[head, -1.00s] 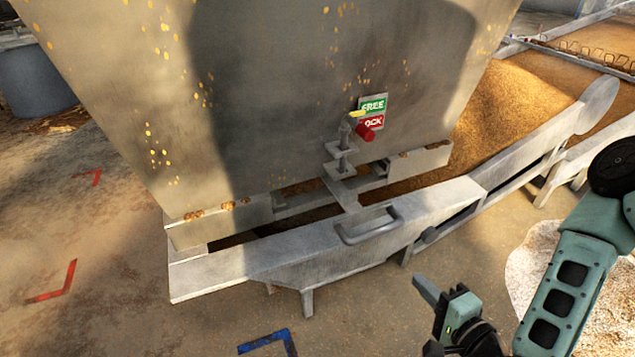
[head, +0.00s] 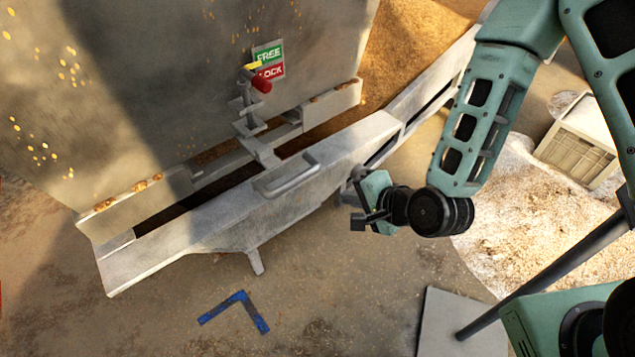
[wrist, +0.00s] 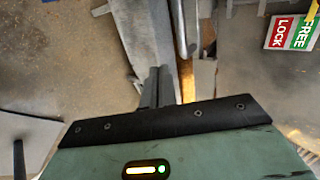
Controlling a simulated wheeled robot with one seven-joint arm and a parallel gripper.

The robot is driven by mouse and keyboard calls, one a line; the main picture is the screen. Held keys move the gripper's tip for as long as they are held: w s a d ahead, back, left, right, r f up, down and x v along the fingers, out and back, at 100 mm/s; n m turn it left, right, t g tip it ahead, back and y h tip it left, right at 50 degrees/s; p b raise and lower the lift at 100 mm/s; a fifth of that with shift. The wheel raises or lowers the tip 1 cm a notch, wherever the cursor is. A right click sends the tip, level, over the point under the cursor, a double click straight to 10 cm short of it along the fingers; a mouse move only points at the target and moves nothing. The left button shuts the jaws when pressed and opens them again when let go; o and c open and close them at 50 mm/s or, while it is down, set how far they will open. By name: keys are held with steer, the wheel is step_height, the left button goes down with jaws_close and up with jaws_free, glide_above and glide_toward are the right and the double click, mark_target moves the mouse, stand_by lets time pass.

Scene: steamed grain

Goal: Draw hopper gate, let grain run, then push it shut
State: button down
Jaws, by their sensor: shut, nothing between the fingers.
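The grey metal hopper (head: 150,90) fills the upper left of the head view. A U-shaped handle (head: 290,178) sits on the long grey front bar (head: 215,222) below it, with a dark gap behind the bar. In the wrist view my gripper's fingers (wrist: 156,86) are together and empty, with the handle (wrist: 184,35) ahead. No running grain shows.
Grain (head: 400,50) is heaped behind the grey side rail (head: 440,75). At right are a pale spill (head: 500,220) and a crate (head: 580,145). A grey panel (head: 450,315) is at the bottom. Blue corner tape (head: 235,308) marks open floor in front.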

steer(key=b+x, duration=0.4)
steer(key=b, duration=0.5)
steer(key=shift+d+f, duration=0.1)
steer(key=b, duration=0.3)
steer(key=shift+w+f+b, duration=0.1)
steer(key=shift+f+b, duration=0.1)
steer(key=shift+b, duration=0.15)
steer(key=w+a+f+p, duration=0.1)
steer(key=w+a, duration=0.4)
steer(key=w, duration=0.1)
steer(key=shift+w+f, duration=0.2)
steer(key=shift+f, duration=0.2)
steer(key=shift+a, duration=0.1)
